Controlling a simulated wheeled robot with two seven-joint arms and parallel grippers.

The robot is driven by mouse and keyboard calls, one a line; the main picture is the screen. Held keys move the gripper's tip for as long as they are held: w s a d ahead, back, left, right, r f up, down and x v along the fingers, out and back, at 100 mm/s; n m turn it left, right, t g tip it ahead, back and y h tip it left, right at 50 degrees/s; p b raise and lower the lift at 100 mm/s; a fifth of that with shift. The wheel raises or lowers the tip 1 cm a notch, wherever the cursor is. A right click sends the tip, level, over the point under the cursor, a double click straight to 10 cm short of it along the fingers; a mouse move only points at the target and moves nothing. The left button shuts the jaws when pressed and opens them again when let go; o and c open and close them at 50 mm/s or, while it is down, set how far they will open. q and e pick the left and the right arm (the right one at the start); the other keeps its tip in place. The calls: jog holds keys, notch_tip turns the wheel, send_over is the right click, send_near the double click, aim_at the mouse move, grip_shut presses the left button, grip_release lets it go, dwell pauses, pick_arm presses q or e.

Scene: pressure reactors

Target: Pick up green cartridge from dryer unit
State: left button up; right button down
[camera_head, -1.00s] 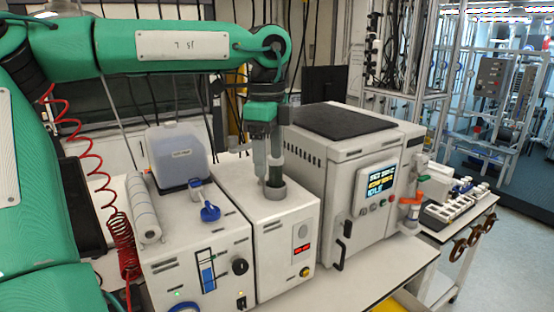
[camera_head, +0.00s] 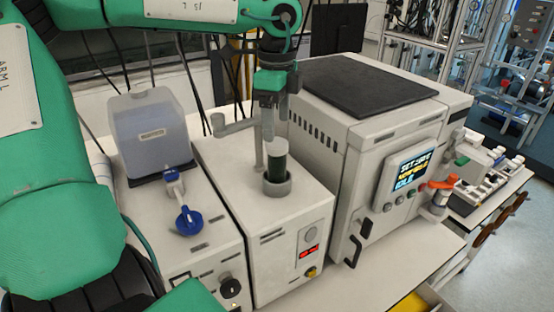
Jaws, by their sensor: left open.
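My right gripper is not in view.
A grey post with a side arm (camera_head: 232,126) stands behind the cartridge. A large white oven-like unit (camera_head: 345,165) with a screen stands close on the right. A clear tank (camera_head: 150,135) and a blue-capped fitting (camera_head: 187,220) are on the left. Bench in front is clear.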

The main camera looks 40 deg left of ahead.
aim_at(276, 142)
pick_arm(q)
jog(key=f, duration=0.2)
jog(key=shift+w+a+f+p, duration=0.3)
jog(key=shift+f, duration=0.45)
jog(key=shift+s+d+f+p, duration=0.25)
jog(key=shift+f+p, duration=0.3)
jog(key=shift+p, duration=0.5)
jog(key=f, duration=0.1)
jog(key=f+p, duration=0.1)
jog(key=f, duration=0.1)
jog(key=shift+w+a, duration=0.1)
jog(key=shift+a, duration=0.1)
jog(key=shift+f+p, duration=0.3)
jog(key=shift+d+f, duration=0.1)
jog(key=shift+c, duration=0.4)
jog(key=c, duration=1.1)
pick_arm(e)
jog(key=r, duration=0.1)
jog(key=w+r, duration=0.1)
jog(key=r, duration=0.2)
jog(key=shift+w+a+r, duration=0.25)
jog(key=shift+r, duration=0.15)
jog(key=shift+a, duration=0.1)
